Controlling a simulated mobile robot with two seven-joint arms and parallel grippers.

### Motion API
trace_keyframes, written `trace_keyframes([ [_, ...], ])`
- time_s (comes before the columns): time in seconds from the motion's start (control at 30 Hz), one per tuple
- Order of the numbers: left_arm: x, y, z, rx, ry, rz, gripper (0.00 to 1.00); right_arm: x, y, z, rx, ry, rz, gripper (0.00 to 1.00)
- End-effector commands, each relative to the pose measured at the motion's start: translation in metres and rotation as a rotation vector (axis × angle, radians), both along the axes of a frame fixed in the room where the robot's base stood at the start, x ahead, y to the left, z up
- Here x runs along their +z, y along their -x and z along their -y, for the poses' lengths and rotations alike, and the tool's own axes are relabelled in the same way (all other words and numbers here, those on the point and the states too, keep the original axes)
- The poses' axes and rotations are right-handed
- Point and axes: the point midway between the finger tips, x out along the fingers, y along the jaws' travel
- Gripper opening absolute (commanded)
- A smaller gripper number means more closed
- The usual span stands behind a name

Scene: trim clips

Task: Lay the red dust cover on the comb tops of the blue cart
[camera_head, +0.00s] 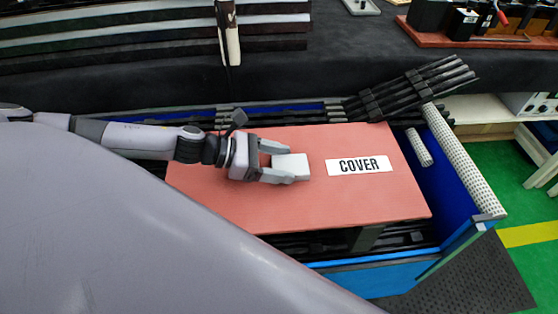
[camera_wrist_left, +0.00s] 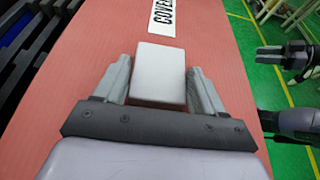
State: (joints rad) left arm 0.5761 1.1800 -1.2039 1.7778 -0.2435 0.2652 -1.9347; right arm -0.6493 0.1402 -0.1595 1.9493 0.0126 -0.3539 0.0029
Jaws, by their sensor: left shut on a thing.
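The red dust cover (camera_head: 250,205) is a flat board with a white COVER label (camera_head: 359,166) and a pale block handle (camera_head: 291,166). My left gripper (camera_head: 287,162) is shut on this handle, one finger on each side; the left wrist view shows the handle (camera_wrist_left: 160,75) between the fingers too. The cover spans most of the open blue cart (camera_head: 375,277), and dark combs (camera_head: 400,237) show along its near edge. I cannot tell whether it touches the comb tops. My right gripper (camera_wrist_left: 270,57) shows only at the right of the left wrist view.
A bundle of black strips (camera_head: 415,88) sticks up at the cover's far right corner. A white perforated tube (camera_head: 463,160) runs along the cart's right side, with a short one (camera_head: 419,147) inside. A dark bench (camera_head: 330,60) with trim strips stands behind.

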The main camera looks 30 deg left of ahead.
Motion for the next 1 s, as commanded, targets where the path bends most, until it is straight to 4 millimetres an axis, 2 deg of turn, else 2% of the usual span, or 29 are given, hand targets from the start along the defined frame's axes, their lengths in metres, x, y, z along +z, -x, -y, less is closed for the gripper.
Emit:
trace_keyframes([
  [0.07,-0.002,0.000,0.000,0.000,0.001,0.002,0.28,-0.002,0.000,0.000,0.000,0.000,0.000,0.43],
  [0.1,0.000,0.000,0.000,0.000,0.001,0.002,0.83,-0.001,0.000,0.000,0.000,0.000,0.000,0.43],
  [0.17,0.000,0.000,0.000,0.000,0.001,0.002,1.00,-0.001,0.000,0.000,0.000,0.000,0.000,0.43],
  [0.47,-0.002,0.002,-0.002,0.001,0.000,-0.001,1.00,-0.002,0.000,0.000,0.000,0.000,0.000,0.43],
  [1.0,0.020,0.035,-0.047,0.002,-0.001,-0.002,1.00,-0.020,-0.001,-0.002,-0.002,-0.008,-0.004,0.43],
])
